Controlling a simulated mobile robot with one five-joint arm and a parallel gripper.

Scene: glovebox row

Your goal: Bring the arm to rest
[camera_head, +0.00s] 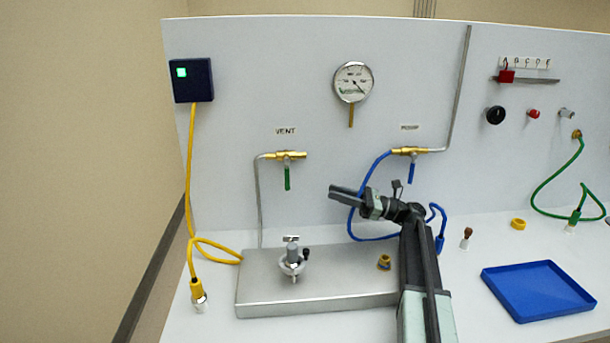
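My arm rises from the bottom of the view, right of the middle, and bends to the left at its wrist. My gripper (341,192) points left, held in the air in front of the white panel (230,195) and above the steel plate (334,288). Its dark fingers lie close together in the view, and I cannot tell whether there is a gap between them. No object shows at its fingertips. Part of the blue hose (353,216) passes behind it.
A metal fitting with a T-handle (291,260) and a brass fitting (384,262) stand on the steel plate. A green-handled VENT valve (287,156), a gauge (353,82) and a blue-handled valve (410,152) are on the panel. A blue tray (538,291) lies right.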

